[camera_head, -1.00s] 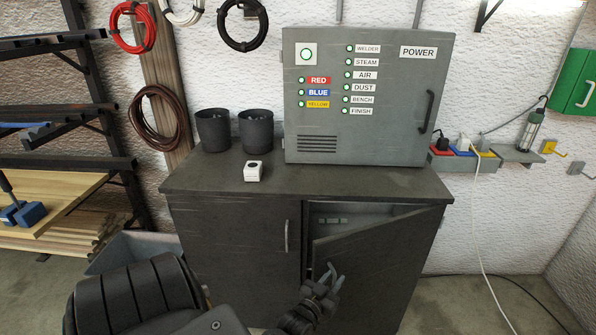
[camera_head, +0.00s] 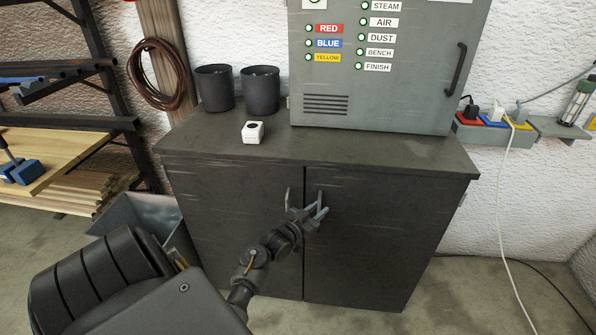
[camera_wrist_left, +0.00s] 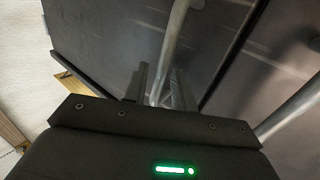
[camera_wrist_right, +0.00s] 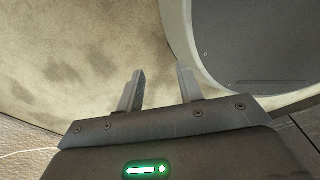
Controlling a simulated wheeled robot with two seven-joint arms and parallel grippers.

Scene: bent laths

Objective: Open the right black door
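The right black door (camera_head: 375,235) looks flush with the cabinet front, beside the left black door (camera_head: 235,225). My left gripper (camera_head: 322,206) is at the upper inner corner of the right door, its fingers apart. In the left wrist view a metal handle (camera_wrist_left: 172,50) runs between its fingers (camera_wrist_left: 160,88); by the head view it is the right door's handle. I cannot tell whether the fingers touch it. A second handle (camera_wrist_left: 292,108) shows there, the left door's handle (camera_head: 288,197). My right gripper (camera_wrist_right: 161,85) is open and empty, seen only in its wrist view.
The cabinet top (camera_head: 350,153) carries a grey power box (camera_head: 400,100), two dark cups (camera_head: 260,90) and a small white block (camera_head: 253,132). A grey bin (camera_head: 140,220) stands left of the cabinet. A white cable (camera_head: 502,220) hangs on the right. Floor at right is mostly clear.

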